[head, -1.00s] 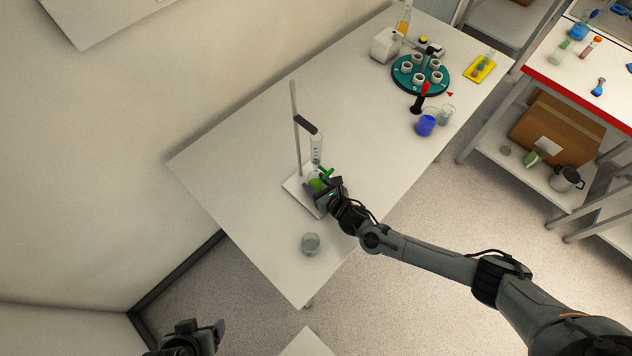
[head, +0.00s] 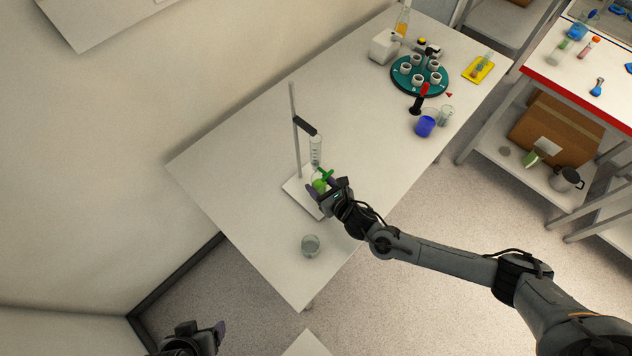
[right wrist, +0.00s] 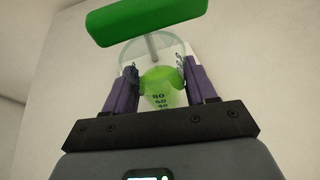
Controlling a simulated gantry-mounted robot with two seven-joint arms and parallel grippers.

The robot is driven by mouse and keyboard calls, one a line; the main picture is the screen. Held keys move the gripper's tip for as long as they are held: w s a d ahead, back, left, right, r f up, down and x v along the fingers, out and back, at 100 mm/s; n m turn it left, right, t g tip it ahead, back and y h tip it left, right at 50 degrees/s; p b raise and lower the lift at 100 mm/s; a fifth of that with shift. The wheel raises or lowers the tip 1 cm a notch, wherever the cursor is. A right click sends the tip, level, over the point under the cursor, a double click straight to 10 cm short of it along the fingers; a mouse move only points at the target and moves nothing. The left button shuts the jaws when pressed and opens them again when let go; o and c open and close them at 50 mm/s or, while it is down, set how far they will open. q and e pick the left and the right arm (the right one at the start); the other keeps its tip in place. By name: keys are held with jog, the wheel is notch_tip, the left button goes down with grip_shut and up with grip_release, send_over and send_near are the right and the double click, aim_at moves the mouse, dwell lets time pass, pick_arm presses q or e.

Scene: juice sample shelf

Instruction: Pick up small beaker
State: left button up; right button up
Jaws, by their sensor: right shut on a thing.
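A small clear beaker with green liquid (head: 319,185) is at the stand, below the graduated glass tube (head: 316,150) and its green stopcock (head: 326,174). My right gripper (head: 320,192) is shut on this beaker. In the right wrist view, the purple fingers of the gripper (right wrist: 160,90) sit on either side of the beaker (right wrist: 158,98), and its printed scale faces me. The green stopcock (right wrist: 145,20) shows large above the beaker's rim. Whether the beaker's bottom touches the stand base is hidden. My left gripper (head: 210,338) is at the lower edge, away from the table; its jaw opening is unclear.
An empty glass beaker (head: 311,245) stands near the table's front corner. The stand's rod (head: 295,130) rises behind the held beaker. A teal rack (head: 420,90), a blue beaker (head: 425,126) and other glassware are at the far end. The table's middle (head: 250,150) is clear.

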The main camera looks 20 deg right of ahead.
pick_arm(q)
jog(key=shift+s+a+f+b, duration=0.1)
jog(key=shift+f+b, duration=0.5)
jog(key=shift+f, duration=0.15)
pick_arm(e)
jog(key=s+d, duration=0.1)
jog(key=s, duration=0.4)
jog(key=s+d, duration=0.1)
jog(key=s, duration=0.4)
jog(key=s+d, duration=0.1)
jog(key=s, duration=0.4)
jog(key=shift+s+d, duration=0.3)
jog(key=shift+d, duration=0.05)
pick_arm(q)
jog(key=shift+r, duration=0.1)
pick_arm(e)
jog(key=shift+w, duration=0.1)
